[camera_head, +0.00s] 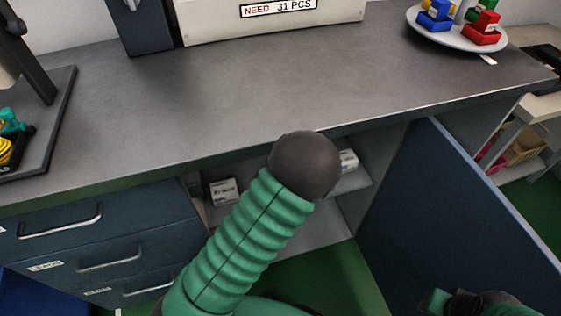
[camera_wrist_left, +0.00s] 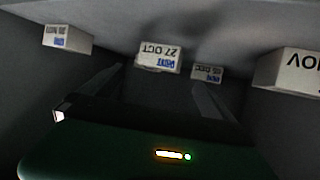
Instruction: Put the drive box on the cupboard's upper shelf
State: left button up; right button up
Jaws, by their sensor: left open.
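My left gripper (camera_wrist_left: 158,82) is open inside the cupboard, its two dark fingers apart with nothing between them. Its view is upside down. A white box labelled 27 OCT (camera_wrist_left: 158,56) stands on the shelf surface (camera_wrist_left: 205,20) ahead of the gap between the fingers. I cannot tell which box is the drive box. In the head view my arm and its dark joint cover the gripper. A small white box (camera_head: 223,191) shows left of the arm, and another (camera_head: 348,160) sits on the upper shelf (camera_head: 352,182) to its right.
More white boxes stand at the left (camera_wrist_left: 67,38), behind (camera_wrist_left: 207,73) and near right (camera_wrist_left: 288,70). The open blue cupboard door (camera_head: 450,215) is on the right, drawers (camera_head: 100,235) on the left. The grey counter (camera_head: 260,85) is above.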

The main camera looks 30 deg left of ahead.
pick_arm(q)
jog(key=shift+p+v, duration=0.4)
jog(key=shift+v, duration=0.55)
jog(key=d+g+h, duration=0.2)
jog(key=d, duration=0.1)
jog(key=s+d+f+g+h, duration=0.1)
jog(key=d, duration=0.1)
jog(key=shift+s+g+h, duration=0.1)
jog(key=shift+g+h, duration=0.2)
jog(key=shift+g, duration=0.1)
jog(key=s+d+r+m+g+h, duration=0.2)
jog(key=s+d+r+m+g, duration=0.2)
jog(key=s, duration=0.7)
jog(key=shift+s+r+m+g+h, duration=0.3)
jog(key=shift+r+m+g, duration=0.4)
jog(key=shift+r+g, duration=0.2)
